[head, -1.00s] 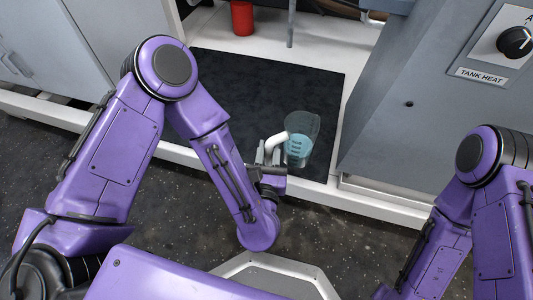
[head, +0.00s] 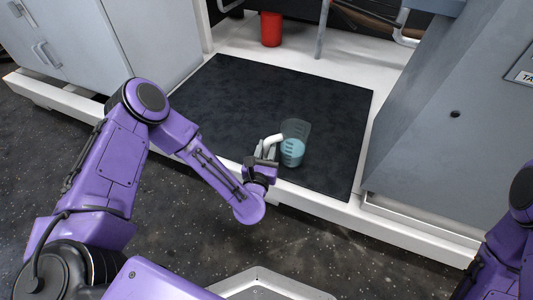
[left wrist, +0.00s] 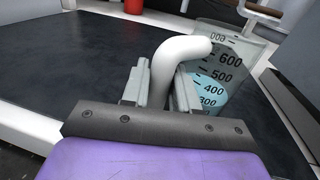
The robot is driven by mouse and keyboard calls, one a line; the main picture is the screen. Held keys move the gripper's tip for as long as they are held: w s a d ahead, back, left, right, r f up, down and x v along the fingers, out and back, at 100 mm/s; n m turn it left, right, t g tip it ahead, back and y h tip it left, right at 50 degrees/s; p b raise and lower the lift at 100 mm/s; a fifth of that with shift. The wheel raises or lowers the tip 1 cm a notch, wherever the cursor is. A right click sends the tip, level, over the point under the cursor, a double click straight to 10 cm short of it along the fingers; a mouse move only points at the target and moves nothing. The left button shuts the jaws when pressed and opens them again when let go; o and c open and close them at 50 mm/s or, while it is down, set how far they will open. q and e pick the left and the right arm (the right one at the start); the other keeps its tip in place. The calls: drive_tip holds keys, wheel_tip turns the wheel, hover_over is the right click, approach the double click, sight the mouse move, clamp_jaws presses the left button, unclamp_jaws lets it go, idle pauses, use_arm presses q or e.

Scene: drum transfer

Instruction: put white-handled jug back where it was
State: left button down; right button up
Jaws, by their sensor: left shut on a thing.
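The white-handled jug (head: 294,143) is clear, with dark measuring marks and blue liquid in its lower part. It is upright at the front right of the black mat (head: 240,105); I cannot tell whether its base touches the mat. My left gripper (head: 265,152) is shut on its white handle. In the left wrist view the handle (left wrist: 168,70) rises between the two fingers (left wrist: 160,90), and the jug's body (left wrist: 222,75) is beyond it. My right gripper is out of view; only part of my right arm shows at the right edge.
A red container (head: 271,30) stands behind the mat on the white platform (head: 340,60). A grey cabinet (head: 440,120) rises to the right of the mat, and grey cabinets (head: 130,45) stand at the left. The mat's middle and left are bare.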

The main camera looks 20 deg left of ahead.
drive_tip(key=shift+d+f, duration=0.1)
use_arm(q)
drive_tip(key=shift+f, duration=0.2)
drive_tip(key=c, duration=0.9)
unclamp_jaws()
drive_tip(key=shift+o, duration=0.2)
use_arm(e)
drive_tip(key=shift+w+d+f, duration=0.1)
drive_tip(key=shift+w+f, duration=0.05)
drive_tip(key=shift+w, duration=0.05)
